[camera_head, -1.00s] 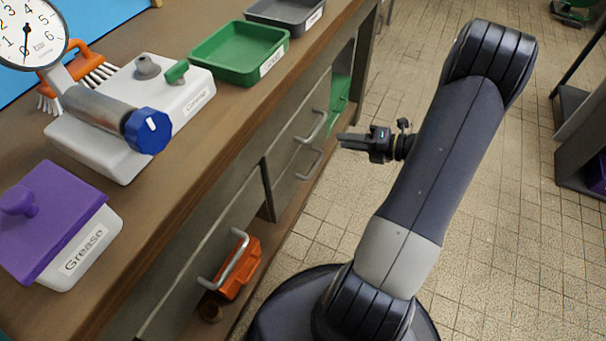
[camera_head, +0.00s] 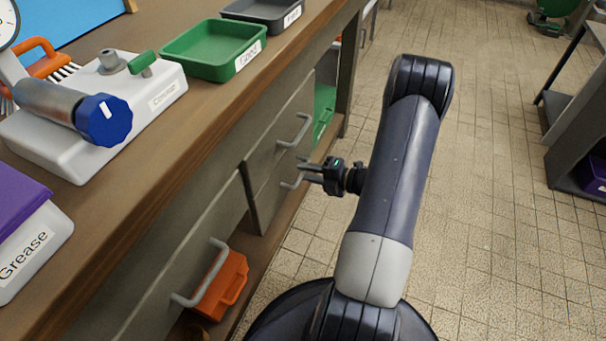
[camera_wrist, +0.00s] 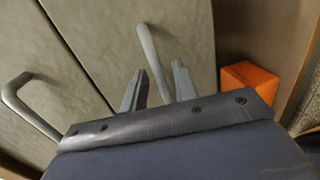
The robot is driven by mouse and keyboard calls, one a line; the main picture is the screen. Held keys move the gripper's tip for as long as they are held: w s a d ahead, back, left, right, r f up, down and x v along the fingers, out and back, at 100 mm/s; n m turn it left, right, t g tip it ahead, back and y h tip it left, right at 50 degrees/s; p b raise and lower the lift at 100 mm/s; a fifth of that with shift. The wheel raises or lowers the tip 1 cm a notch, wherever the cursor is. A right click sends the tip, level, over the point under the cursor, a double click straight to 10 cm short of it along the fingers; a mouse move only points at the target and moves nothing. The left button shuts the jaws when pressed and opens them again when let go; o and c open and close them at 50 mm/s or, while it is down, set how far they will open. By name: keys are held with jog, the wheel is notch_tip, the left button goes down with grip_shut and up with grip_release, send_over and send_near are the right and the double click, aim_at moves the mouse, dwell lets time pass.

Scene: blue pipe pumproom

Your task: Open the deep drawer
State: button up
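The deep drawer (camera_wrist: 185,30) appears to be the lower grey front in the wrist view, with a bar handle (camera_wrist: 148,50). In the head view this lower handle (camera_head: 291,184) is partly hidden by my gripper (camera_head: 305,168). My gripper is open, its fingertips at the lower handle. In the wrist view the fingers (camera_wrist: 158,72) lie on either side of the handle's bar; whether they reach fully around it, I cannot tell. The drawer looks shut.
Another front above has its own handle (camera_head: 300,130), also in the wrist view (camera_wrist: 14,98). A separate front at the left has a handle (camera_head: 205,278). An orange box (camera_head: 222,285) is on the low shelf.

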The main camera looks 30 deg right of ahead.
jog(key=shift+x, duration=0.8)
jog(key=shift+c, duration=0.2)
grip_shut()
